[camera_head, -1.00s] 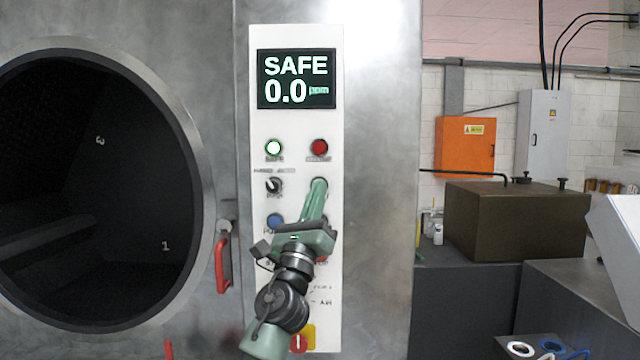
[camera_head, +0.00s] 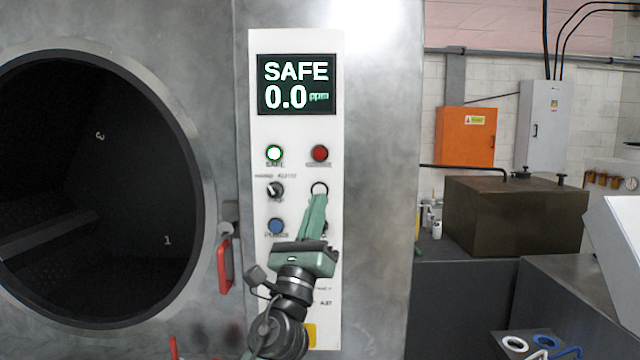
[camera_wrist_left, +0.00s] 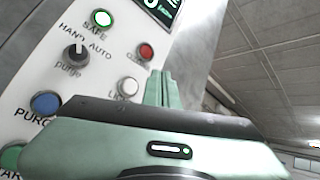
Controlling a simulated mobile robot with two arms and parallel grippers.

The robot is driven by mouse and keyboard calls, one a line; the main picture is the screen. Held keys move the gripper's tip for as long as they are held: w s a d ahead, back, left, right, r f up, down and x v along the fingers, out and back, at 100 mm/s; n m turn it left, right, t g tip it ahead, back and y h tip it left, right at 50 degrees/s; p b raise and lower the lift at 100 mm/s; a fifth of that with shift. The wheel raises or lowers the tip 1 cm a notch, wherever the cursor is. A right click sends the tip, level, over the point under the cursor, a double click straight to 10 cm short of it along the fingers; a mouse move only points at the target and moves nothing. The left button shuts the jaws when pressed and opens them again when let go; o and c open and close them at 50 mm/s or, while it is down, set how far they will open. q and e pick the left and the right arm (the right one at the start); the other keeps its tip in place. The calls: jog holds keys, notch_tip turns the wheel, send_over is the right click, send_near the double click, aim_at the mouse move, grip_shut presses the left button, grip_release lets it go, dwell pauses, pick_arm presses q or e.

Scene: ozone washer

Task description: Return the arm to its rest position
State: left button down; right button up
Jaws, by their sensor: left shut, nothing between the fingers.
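My left gripper (camera_head: 317,200) is green, with its fingers together and nothing between them. In the head view it stands in front of the lower part of the white control panel (camera_head: 262,127), its tips just below a white round button (camera_head: 320,188). In the left wrist view the shut fingers (camera_wrist_left: 162,82) point up beside the panel, to the right of the white button (camera_wrist_left: 128,87). I cannot tell whether the tips touch the panel. My arm hides some of the lower controls. My right gripper is not in view.
The panel's display (camera_head: 297,84) reads SAFE 0.0 ppm. The round chamber opening (camera_head: 95,190) is at left, with a red handle (camera_head: 224,265) beside its rim. A brown box (camera_head: 515,215) and dark counters stand at right. A small tray with rings (camera_head: 535,345) is at lower right.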

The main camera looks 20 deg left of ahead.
pick_arm(q)
jog(key=shift+s+d, duration=0.15)
jog(key=shift+s, duration=0.4)
